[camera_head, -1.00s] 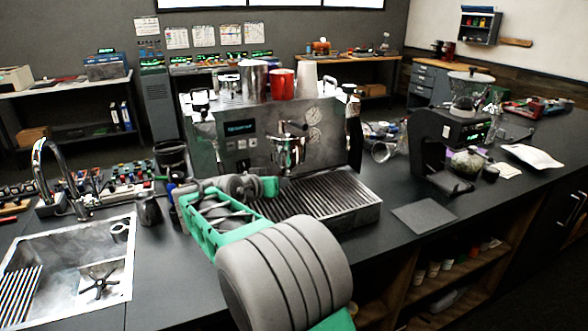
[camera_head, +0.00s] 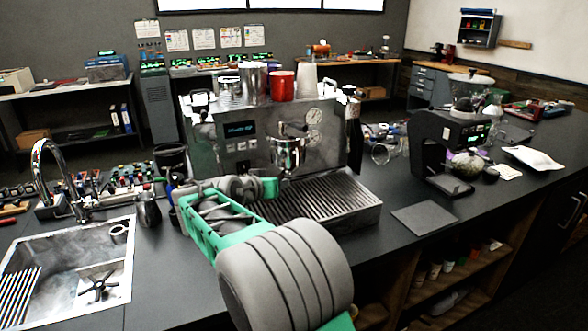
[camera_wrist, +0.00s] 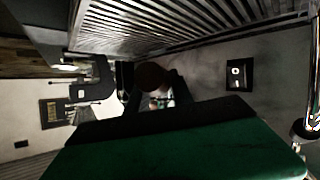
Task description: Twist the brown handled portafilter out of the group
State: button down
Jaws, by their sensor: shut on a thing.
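The espresso machine (camera_head: 225,130) stands on the dark counter, with the chrome group (camera_head: 288,152) on its front above the drip tray (camera_head: 318,200). In the wrist view, a round brown end of the portafilter handle (camera_wrist: 152,76) shows between the two dark fingers of my gripper (camera_wrist: 156,92). My gripper is shut on this handle. In the head view the green end of my wrist (camera_head: 269,187) is just below and left of the group. The fingers and handle cannot be made out there, and how the portafilter sits in the group is unclear.
Metal cups and a red cup (camera_head: 282,86) stand on the machine. A sink (camera_head: 75,265) is at left, with a steel pitcher (camera_head: 148,208) beside it. A grinder (camera_head: 447,150) stands at right. A flat dark mat (camera_head: 424,218) lies on clear counter in front of it.

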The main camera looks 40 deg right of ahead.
aim_at(263, 202)
jog(key=shift+f+b, duration=0.75)
jog(key=shift+b, duration=1.05)
dwell(2.4)
jog(key=shift+s+a+b, duration=0.3)
jog(key=shift+s+a, duration=0.25)
jog(key=shift+a, duration=0.35)
jog(key=shift+s+a+b, duration=0.35)
jog(key=shift+s+a, duration=0.2)
jog(key=shift+a, duration=0.4)
jog(key=shift+s+a+b, duration=0.3)
jog(key=shift+s+a, duration=0.25)
jog(key=shift+a, duration=0.35)
jog(key=s+a+b, duration=0.1)
jog(key=s+a, duration=0.2)
jog(key=a, duration=0.2)
jog(key=shift+s+a, duration=0.3)
